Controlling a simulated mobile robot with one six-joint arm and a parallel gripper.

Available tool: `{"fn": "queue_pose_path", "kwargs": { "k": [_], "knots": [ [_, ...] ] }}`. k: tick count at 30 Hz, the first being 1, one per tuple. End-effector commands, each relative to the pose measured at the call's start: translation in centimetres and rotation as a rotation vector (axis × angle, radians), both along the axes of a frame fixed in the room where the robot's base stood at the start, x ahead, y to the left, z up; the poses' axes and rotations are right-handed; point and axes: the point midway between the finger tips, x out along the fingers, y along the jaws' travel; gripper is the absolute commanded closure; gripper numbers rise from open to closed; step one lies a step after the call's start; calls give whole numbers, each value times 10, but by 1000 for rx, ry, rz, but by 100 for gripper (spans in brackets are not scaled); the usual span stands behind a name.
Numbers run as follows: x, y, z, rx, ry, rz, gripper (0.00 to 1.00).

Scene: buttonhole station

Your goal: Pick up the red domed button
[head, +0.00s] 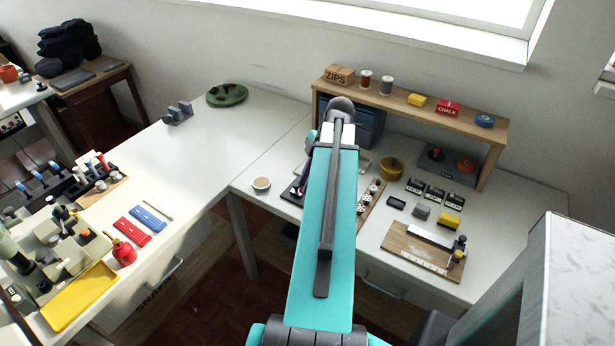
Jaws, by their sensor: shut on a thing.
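My arm runs up the middle of the view and hides what lies behind it. My gripper is behind the arm, and I cannot make out its fingers or anything between them. I cannot pick out the red domed button for sure. A wooden strip (364,208) with several small white and dark round pieces shows just right of the arm, partly hidden. A dark plate (436,167) under the shelf carries small red and orange-red round pieces (465,166), too small to tell what they are.
A wooden shelf (440,112) stands at the back of the right table. A yellow-orange bowl (390,168), small dark boxes and a wooden board (405,250) are right of the arm. A white cup (261,185) stands left. The left table's (215,150) middle is mostly clear.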

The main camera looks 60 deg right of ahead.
Motion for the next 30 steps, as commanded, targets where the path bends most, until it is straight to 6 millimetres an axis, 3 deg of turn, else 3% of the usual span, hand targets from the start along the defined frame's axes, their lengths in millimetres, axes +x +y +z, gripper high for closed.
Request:
{"fn": "queue_pose_path", "kwargs": {
  "k": [8,30],
  "knots": [
    [-8,12,1,1,0,0,100],
    [-6,13,2,0,0,-3,100]
  ]
}}
